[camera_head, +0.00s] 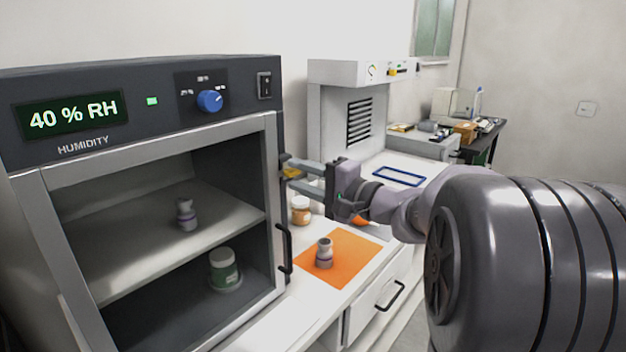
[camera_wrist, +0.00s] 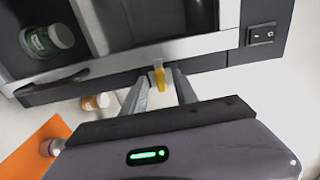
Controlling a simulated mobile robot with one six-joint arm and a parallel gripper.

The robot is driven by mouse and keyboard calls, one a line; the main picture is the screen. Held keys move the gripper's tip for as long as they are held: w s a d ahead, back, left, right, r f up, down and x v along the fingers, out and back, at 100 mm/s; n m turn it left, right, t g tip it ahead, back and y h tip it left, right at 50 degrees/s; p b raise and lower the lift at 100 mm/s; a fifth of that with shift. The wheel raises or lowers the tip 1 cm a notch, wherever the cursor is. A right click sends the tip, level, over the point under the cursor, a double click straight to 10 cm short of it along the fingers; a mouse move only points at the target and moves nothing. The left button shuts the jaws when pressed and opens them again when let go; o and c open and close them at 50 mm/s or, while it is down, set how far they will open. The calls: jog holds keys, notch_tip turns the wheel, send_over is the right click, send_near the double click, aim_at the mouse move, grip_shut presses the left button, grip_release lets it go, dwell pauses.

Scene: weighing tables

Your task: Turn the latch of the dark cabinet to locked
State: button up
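The dark cabinet (camera_head: 150,65) stands at the left in the head view, with a HUMIDITY display and a grey-framed door that looks shut. Its yellow latch (camera_head: 292,172) sits at the cabinet's right side, partly hidden by my fingers. In the wrist view the latch (camera_wrist: 160,77) is a small yellow lever at the cabinet's edge. My gripper (camera_head: 288,170) reaches in from the right. Its two fingers (camera_wrist: 160,92) are apart, one on each side of the latch, and seem not to press on it. I cannot tell the latch's lock state from its angle.
A black door handle (camera_head: 284,250) is below the latch. A blue knob (camera_head: 210,101) and a switch (camera_head: 264,86) are on the cabinet's top panel.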

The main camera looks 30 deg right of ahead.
jog(key=p+v, duration=0.2)
jog(key=v, duration=1.5)
jog(key=shift+p, duration=0.35)
jog(key=a+f+n+g+y, duration=0.4)
jog(key=a+g, duration=0.3)
jog(key=a, duration=1)
jog(key=s+a+f+n+g+h, duration=0.4)
jog(key=s+a+f+h, duration=0.4)
jog(key=s, duration=0.5)
jog(key=shift+a+f+n, duration=0.4)
jog(key=shift+f+n, duration=0.3)
